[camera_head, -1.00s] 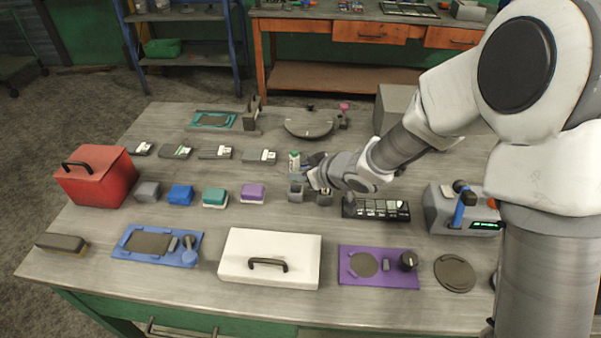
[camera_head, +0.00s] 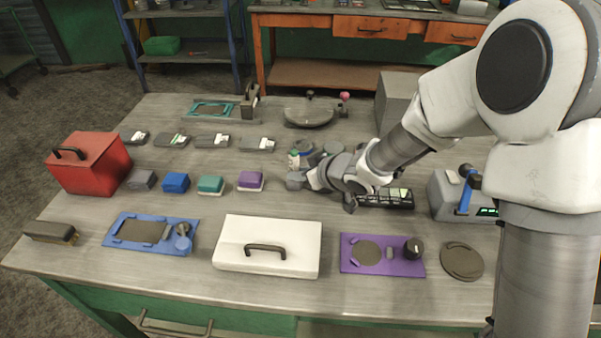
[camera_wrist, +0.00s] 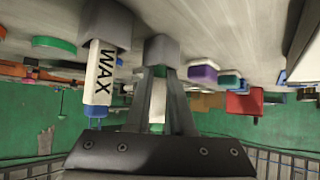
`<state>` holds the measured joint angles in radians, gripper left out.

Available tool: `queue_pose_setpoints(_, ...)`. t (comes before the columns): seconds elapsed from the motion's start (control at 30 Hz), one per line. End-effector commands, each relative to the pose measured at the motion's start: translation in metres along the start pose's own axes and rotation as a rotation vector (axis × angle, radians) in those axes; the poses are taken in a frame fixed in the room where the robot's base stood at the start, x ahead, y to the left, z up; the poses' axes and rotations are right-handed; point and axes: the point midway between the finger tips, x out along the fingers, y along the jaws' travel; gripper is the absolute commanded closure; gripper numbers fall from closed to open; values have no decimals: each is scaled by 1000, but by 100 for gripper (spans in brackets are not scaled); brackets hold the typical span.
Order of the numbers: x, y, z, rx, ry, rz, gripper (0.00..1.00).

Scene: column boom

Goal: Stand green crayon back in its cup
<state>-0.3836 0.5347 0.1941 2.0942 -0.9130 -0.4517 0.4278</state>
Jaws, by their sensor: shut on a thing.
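The green crayon (camera_head: 294,160) is white with a green end and stands roughly upright at my gripper (camera_head: 306,178) in the head view. In the wrist view, which looks inverted, my gripper (camera_wrist: 158,100) is shut on the green crayon (camera_wrist: 157,115), its fingers hiding part of it. A grey cup (camera_wrist: 161,49) lies right at the crayon's lower end; I cannot tell how far the crayon is inside. This cup also shows in the head view (camera_head: 295,182). Beside it, a white crayon marked WAX with a blue end (camera_wrist: 100,78) stands in another grey cup (camera_wrist: 106,24).
A row of coloured blocks, including a purple one (camera_head: 250,181), lies left of my gripper. A white box (camera_head: 267,240) and a purple board (camera_head: 381,268) lie in front. A dark tray (camera_head: 386,199) is close on the right.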

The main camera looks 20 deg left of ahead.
Motion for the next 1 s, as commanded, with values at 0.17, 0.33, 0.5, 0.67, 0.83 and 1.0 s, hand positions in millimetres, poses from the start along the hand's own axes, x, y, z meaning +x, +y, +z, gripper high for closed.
queue_pose_setpoints(0.17, 4, -2, 17, 6, -34, -3, 63)
queue_pose_setpoints(0.33, 1, -2, 17, 6, -34, -3, 44)
queue_pose_setpoints(0.5, -22, 0, 14, 7, -30, 1, 44)
queue_pose_setpoints(0.67, -62, 1, 8, 5, -19, 4, 44)
queue_pose_setpoints(0.83, -105, 0, 2, 2, -8, 4, 44)
queue_pose_setpoints(1.0, -144, 0, 0, 0, -2, 4, 44)
